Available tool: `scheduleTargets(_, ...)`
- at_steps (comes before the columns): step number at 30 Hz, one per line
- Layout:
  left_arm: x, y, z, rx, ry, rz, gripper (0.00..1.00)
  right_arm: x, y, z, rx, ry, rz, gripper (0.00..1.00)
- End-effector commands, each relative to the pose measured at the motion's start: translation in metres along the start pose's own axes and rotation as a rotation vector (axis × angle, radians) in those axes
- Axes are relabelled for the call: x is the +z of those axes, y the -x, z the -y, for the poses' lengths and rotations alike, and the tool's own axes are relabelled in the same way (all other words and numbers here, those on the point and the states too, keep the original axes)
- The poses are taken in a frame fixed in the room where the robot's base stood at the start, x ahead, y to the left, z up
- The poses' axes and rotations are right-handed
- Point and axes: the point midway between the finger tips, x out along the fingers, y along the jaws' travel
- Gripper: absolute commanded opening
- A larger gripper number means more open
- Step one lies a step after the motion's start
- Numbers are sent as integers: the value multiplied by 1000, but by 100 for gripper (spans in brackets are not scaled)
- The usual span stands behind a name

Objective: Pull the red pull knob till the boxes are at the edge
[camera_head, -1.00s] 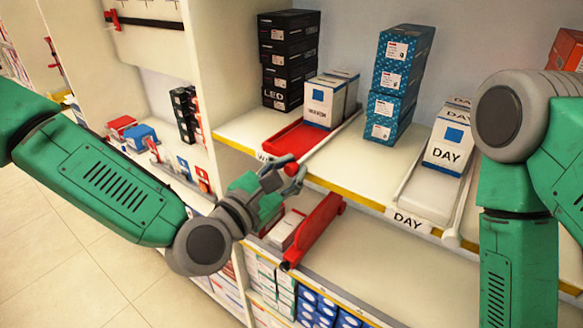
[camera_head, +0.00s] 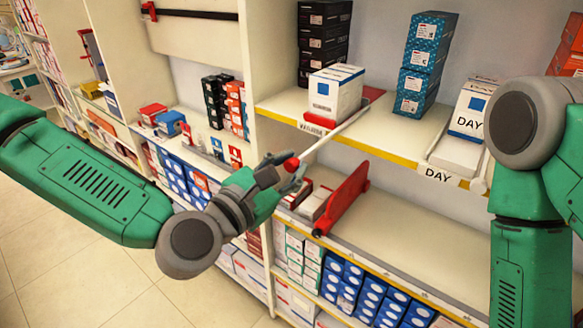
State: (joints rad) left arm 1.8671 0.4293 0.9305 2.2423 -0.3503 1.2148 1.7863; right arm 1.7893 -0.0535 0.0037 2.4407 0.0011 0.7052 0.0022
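The red pull knob (camera_head: 291,164) is at the end of a thin white rod (camera_head: 325,137) that sticks out from the upper shelf. My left gripper (camera_head: 285,172) is at the knob, with its dark fingers closed around it. The white boxes with a blue square (camera_head: 335,92) stand upright at the shelf's front edge, above the red front piece (camera_head: 319,121). A red part (camera_head: 373,94) shows just behind them. My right arm comes down at the right, and its gripper is out of the picture.
A red divider (camera_head: 346,199) stands on the lower shelf below the rod. Black boxes (camera_head: 322,40) and blue boxes (camera_head: 422,60) stand farther back on the upper shelf. DAY boxes (camera_head: 468,115) are at the right. Open floor (camera_head: 90,265) lies at the lower left.

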Motion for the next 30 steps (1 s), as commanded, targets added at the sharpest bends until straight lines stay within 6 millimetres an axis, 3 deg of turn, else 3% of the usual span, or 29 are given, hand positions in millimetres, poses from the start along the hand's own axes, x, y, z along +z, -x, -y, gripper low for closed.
scheduleTargets(1, -2, 3, 7, -20, 3, -6, 25, 0, 0, 0, 0, 1, 0, 40)
scheduleTargets(3, -2, 4, 7, -20, 3, -5, 41, 0, 0, 0, -1, 1, 0, 40)
scheduleTargets(14, 0, 6, 6, -17, 2, -1, 41, 2, 0, 0, -1, 1, -2, 40)
scheduleTargets(24, -2, 61, 2, -16, 7, -1, 41, 2, 1, 1, -1, 1, -3, 40)
scheduleTargets(30, -4, 80, 0, -16, 7, -1, 41, 2, 1, 1, 0, 1, -2, 40)
